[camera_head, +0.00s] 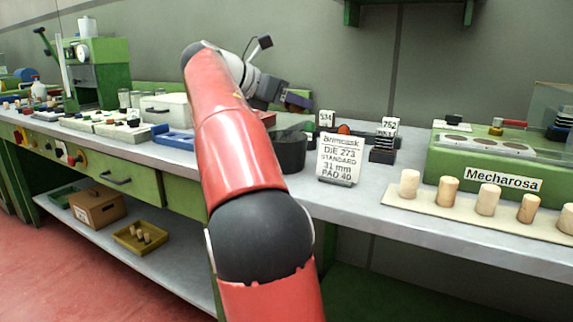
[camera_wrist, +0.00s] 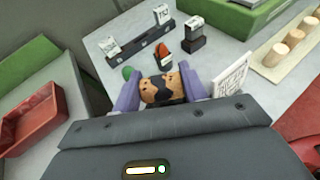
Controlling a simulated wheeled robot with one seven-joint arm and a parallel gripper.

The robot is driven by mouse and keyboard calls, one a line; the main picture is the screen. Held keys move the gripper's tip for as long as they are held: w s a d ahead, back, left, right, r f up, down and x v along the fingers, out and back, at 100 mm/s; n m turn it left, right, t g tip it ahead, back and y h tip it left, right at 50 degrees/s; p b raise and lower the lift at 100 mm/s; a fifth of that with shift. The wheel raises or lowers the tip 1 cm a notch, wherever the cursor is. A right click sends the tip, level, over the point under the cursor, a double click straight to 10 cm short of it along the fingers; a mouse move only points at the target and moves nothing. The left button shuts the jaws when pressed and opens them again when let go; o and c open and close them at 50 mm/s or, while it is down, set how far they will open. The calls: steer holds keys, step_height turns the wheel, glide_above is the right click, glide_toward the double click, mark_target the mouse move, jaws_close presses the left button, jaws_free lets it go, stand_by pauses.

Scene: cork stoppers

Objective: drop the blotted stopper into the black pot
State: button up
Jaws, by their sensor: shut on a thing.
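My gripper (camera_wrist: 161,88) is shut on a cork stopper (camera_wrist: 154,90) in the wrist view. The stopper is tan with a dark blot on its side and lies across between the two purple fingers. In the head view my gripper (camera_head: 297,100) is raised above the bench, partly behind my red arm, and the stopper cannot be made out there. The black pot (camera_head: 290,154) stands on the bench just right of my arm, lower in the picture than my gripper. I cannot make out the pot for certain in the wrist view.
A printed card (camera_head: 340,158) stands close right of the pot. Behind it are small numbered blocks (camera_head: 383,142). A row of plain stoppers on a pale board (camera_head: 400,195) is at right, before a green machine (camera_head: 480,160). A red tray (camera_wrist: 32,118) shows at left.

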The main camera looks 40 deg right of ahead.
steer(key=shift+f+b, duration=0.35)
steer(key=shift+f, duration=0.3)
steer(key=shift+r, duration=0.1)
steer(key=o, duration=1)
steer(key=p+v, duration=0.2)
steer(key=v, duration=0.5)
steer(key=shift+w+a+r, duration=0.1)
steer(key=shift+a, duration=0.3)
